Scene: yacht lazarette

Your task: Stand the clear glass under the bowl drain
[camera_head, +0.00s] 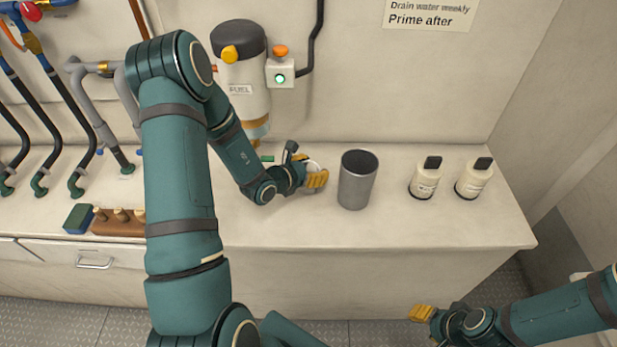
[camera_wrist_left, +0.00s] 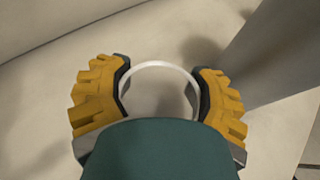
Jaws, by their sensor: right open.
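The clear glass (camera_head: 313,165) is at my left gripper (camera_head: 303,176), above or on the bench; I cannot tell whether it touches the bench. In the left wrist view the glass's pale round rim (camera_wrist_left: 160,66) lies between the yellow fingers of the left gripper (camera_wrist_left: 160,98), which appear closed on its sides. The fuel filter (camera_head: 243,90) is on the back wall, with an amber bowl (camera_head: 257,130) at its lower end. A green piece (camera_head: 267,158) shows below the bowl, partly hidden by my left arm. My right gripper (camera_head: 423,313) is open and empty, in front of the bench.
A grey metal cup (camera_head: 357,180) stands just right of the left gripper. The bench's front right is clear.

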